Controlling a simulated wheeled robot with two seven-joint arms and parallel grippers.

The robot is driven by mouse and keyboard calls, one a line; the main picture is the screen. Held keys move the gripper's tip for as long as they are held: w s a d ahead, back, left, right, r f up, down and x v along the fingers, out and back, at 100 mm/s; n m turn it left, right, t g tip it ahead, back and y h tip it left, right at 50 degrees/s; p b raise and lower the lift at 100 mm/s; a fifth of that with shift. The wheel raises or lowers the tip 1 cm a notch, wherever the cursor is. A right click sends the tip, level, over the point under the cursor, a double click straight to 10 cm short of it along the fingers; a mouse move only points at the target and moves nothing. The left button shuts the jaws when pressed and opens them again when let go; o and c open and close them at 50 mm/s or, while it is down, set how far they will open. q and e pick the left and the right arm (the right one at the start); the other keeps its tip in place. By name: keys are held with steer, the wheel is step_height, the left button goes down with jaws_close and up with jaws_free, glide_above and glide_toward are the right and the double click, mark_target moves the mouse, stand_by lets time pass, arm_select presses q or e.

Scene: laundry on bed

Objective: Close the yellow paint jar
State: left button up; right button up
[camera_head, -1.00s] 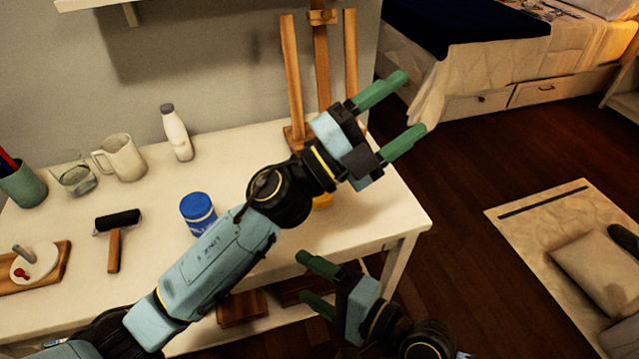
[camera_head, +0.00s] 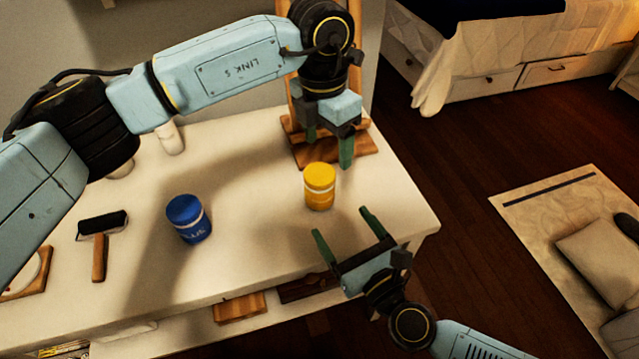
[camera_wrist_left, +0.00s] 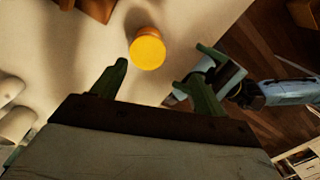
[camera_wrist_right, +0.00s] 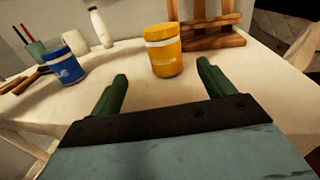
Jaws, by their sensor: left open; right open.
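The yellow paint jar (camera_head: 320,190) stands upright on the white table near its right end. It has a yellow top above a pale band; the top sits on the jar, but I cannot tell if it is tight. It also shows in the left wrist view (camera_wrist_left: 147,50) and the right wrist view (camera_wrist_right: 163,58). My left gripper (camera_head: 328,150) is open, pointing down, above and behind the jar. My right gripper (camera_head: 342,224) is open at the table's front edge, its fingers pointing toward the jar. Neither gripper appears to touch it.
A blue jar (camera_head: 188,220) stands left of the yellow one. A wooden easel (camera_head: 335,151) is close behind it. A roller (camera_head: 101,230) lies farther left, and a white bottle (camera_head: 170,139) stands at the back. The table between the two jars is clear.

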mark_target(316, 200)
arm_select(q)
steer(key=shift+w+a+r+y, duration=0.25)
steer(key=shift+w+a+y, duration=0.2)
steer(key=shift+a, duration=0.2)
arm_select(e)
steer(key=shift+w+d+f+m, duration=0.15)
steer(key=shift+d+f+m, duration=0.05)
steer(key=shift+m, duration=0.2)
steer(key=shift+w, duration=0.1)
steer(key=x, duration=1.3)
steer(key=shift+w, duration=0.2)
steer(key=shift+d, duration=0.1)
jaws_close()
arm_select(q)
steer(key=n, duration=0.7)
steer(key=shift+n, duration=0.3)
steer(key=n, duration=0.6)
arm_select(e)
steer(key=shift+f, duration=0.1)
